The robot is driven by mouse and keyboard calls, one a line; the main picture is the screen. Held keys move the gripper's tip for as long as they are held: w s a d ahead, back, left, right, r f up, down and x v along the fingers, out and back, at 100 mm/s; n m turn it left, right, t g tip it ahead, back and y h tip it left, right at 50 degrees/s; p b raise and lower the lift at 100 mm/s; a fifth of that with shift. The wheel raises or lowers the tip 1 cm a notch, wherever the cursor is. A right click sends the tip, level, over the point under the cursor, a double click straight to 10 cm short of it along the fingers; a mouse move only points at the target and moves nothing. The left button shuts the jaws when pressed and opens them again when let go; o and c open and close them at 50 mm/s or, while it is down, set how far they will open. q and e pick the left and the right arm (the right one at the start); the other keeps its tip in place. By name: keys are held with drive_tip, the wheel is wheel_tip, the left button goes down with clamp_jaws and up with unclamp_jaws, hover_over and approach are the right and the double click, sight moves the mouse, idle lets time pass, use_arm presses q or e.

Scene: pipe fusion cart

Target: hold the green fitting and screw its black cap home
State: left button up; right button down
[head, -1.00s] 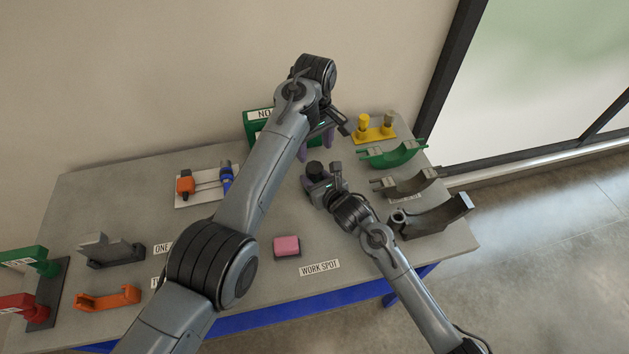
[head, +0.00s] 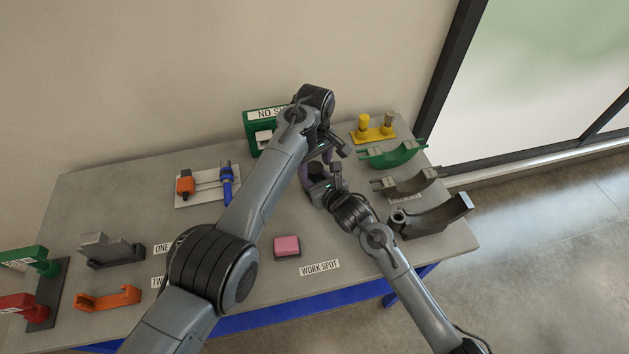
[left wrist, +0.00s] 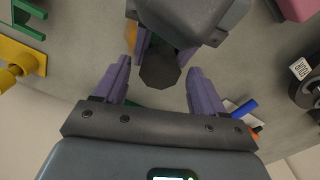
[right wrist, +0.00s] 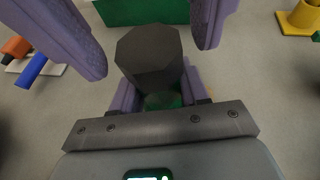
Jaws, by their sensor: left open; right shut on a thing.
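My right gripper (right wrist: 158,92) is shut on the green fitting (right wrist: 166,101), which shows only as a small patch between its purple fingers. The dark, many-sided black cap (right wrist: 150,55) sits on top of the fitting, looking upright. My left gripper (left wrist: 161,68) is open, and its purple fingertips stand on either side of the cap (left wrist: 160,71), with gaps on both sides. In the head view my left gripper (head: 316,163) is above my right gripper (head: 320,186), and the arms mostly hide the fitting. I cannot tell how far the cap is threaded.
A green box (head: 259,139) stands behind the grippers. A yellow stand (head: 374,134) and green (head: 394,156) and grey cradles are close on the right. A pink block (head: 287,246) lies in front. A white board (head: 195,188) with orange and blue parts is at left.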

use_arm(q)
drive_tip(key=shift+f, duration=0.7)
drive_tip(key=c, duration=1.1)
drive_tip(key=m, duration=0.3)
drive_tip(key=o, duration=1.2)
drive_tip(key=shift+r, duration=2.3)
